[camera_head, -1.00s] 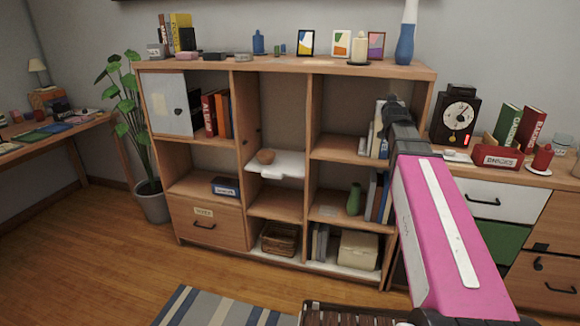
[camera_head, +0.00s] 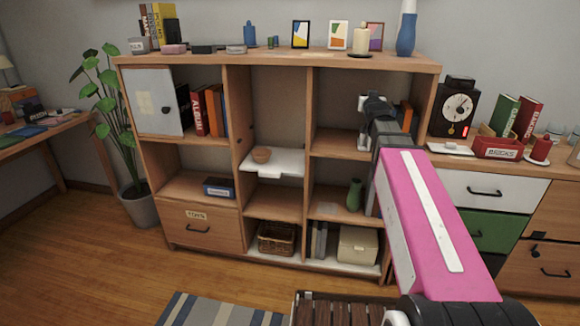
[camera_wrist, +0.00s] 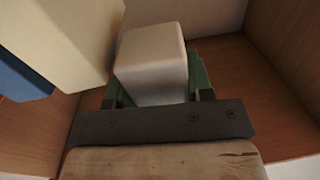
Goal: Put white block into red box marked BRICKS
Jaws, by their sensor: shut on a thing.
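The white block (camera_wrist: 152,55) is in the wrist view, between the green fingers of my gripper (camera_wrist: 155,85), which is shut on it. A cream upright item stands close to the block's left; whether they touch is unclear. In the head view my gripper (camera_head: 374,108) is at the upper right compartment of the wooden shelf. The block cannot be told clearly there. The red box marked BRICKS (camera_head: 482,146) stands on the cabinet top to the right of the shelf, its label facing me.
A cream item (camera_wrist: 60,40) and a blue item (camera_wrist: 18,78) crowd the left of the wrist view. Beside the red box are a clock (camera_head: 457,112), green and red books (camera_head: 527,118) and a red candle (camera_head: 541,150). A tall blue vase (camera_head: 406,35) stands on the shelf top.

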